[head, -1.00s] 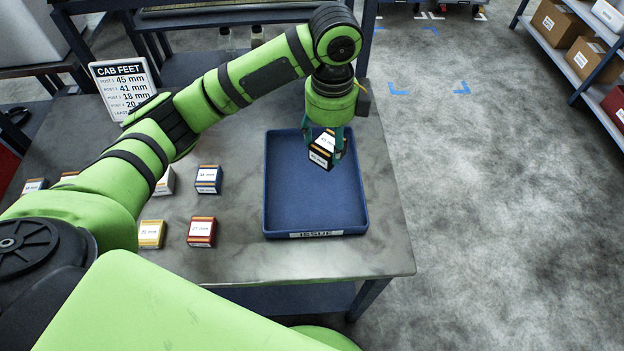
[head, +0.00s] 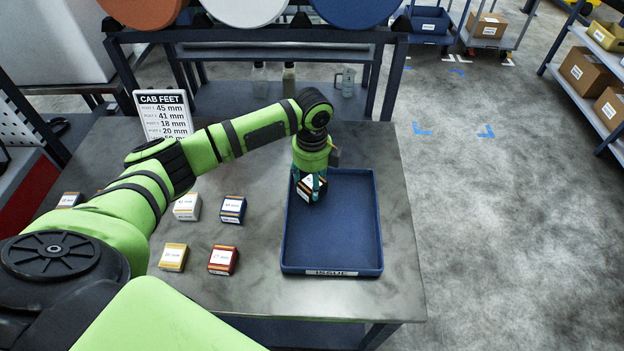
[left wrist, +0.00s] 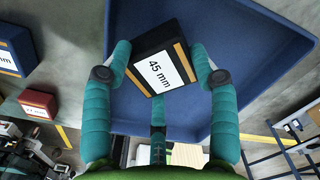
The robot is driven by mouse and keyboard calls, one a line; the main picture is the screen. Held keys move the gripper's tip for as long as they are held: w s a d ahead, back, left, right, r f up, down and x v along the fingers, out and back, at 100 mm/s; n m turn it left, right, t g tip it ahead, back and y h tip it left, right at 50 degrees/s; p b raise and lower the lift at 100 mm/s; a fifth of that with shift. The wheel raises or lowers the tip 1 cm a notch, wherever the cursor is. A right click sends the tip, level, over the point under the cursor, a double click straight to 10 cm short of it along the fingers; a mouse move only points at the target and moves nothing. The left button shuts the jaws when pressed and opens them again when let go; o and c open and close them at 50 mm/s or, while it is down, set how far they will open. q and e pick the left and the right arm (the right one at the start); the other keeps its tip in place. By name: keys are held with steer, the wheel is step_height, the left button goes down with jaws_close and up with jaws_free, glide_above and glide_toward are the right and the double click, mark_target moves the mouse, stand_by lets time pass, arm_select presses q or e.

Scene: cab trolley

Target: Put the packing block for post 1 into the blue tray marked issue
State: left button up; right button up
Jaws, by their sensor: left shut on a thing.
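The packing block (head: 311,188) is dark with orange edge bands and a white label; it reads 45 mm in the left wrist view (left wrist: 161,68). The sign headed CAB FEET (head: 164,114) lists 45 mm on its top line. My left gripper (head: 311,190) is shut on this block and holds it over the left back part of the blue tray (head: 340,225). The tray's front label reads ISSUE. In the left wrist view the fingers (left wrist: 165,80) grip the block's sides, tilted, with the tray behind. My right gripper is not in view.
Several other blocks stand left of the tray, among them a blue one (head: 232,209), a white one (head: 187,207), a yellow one (head: 173,257) and a red one (head: 222,260). Bare table lies in front of the tray. A glass mug (head: 345,82) stands on a bench behind.

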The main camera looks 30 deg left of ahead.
arm_select(q)
steer(key=shift+f, duration=0.6)
jaws_close()
steer(key=shift+f, duration=0.2)
steer(key=o, duration=1.7)
jaws_free()
steer(key=shift+r, duration=0.1)
steer(key=shift+r+b, duration=1.35)
steer(key=shift+r, duration=4.8)
